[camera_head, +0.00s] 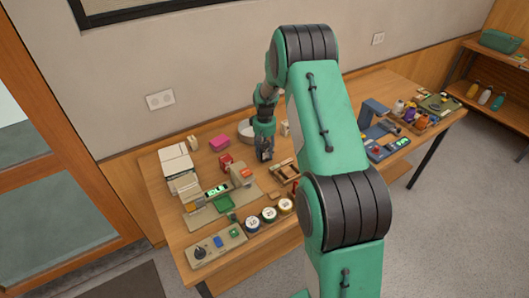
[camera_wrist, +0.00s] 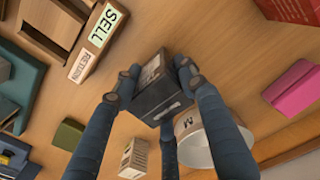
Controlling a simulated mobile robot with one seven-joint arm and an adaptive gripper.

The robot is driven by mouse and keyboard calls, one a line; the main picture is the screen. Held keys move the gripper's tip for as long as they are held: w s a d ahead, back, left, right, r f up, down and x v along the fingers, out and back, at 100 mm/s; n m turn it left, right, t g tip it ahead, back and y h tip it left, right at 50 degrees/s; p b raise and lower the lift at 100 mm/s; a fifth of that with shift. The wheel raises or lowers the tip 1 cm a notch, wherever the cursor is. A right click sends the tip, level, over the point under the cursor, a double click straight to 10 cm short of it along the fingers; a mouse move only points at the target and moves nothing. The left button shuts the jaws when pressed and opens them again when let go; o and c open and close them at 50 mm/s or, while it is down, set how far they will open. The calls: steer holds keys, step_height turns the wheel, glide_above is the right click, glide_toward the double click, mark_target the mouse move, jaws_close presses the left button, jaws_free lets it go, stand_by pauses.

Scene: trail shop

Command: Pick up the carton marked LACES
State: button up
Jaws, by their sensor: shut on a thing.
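My gripper (camera_head: 264,152) is over the middle of the table. In the wrist view my gripper (camera_wrist: 160,85) has its fingers closed around a dark grey carton (camera_wrist: 162,98) with a pale printed label on one face. The print on that label is too small and skewed to read, so I cannot tell whether it says LACES. A cream carton (camera_wrist: 133,160) with printed sides stands apart from the fingers, partly cut off by the lower edge; its words are not legible. I cannot tell whether the held carton touches the table.
A pink box (camera_wrist: 296,88), a red box (camera_wrist: 292,8), an olive block (camera_wrist: 68,134) and a SELL/RETURN sign block (camera_wrist: 97,42) lie around.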

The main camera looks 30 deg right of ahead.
mark_target(265, 144)
steer(key=shift+r, duration=0.5)
step_height(265, 144, up, 2)
steer(key=shift+r+p, duration=0.15)
steer(key=shift+p, duration=0.15)
steer(key=s+a, duration=0.2)
steer(key=s, duration=0.5)
steer(key=s+a+r+p, duration=0.1)
steer(key=s+a, duration=0.2)
steer(key=s, duration=0.5)
steer(key=shift+a, duration=0.35)
steer(key=shift+r, duration=0.1)
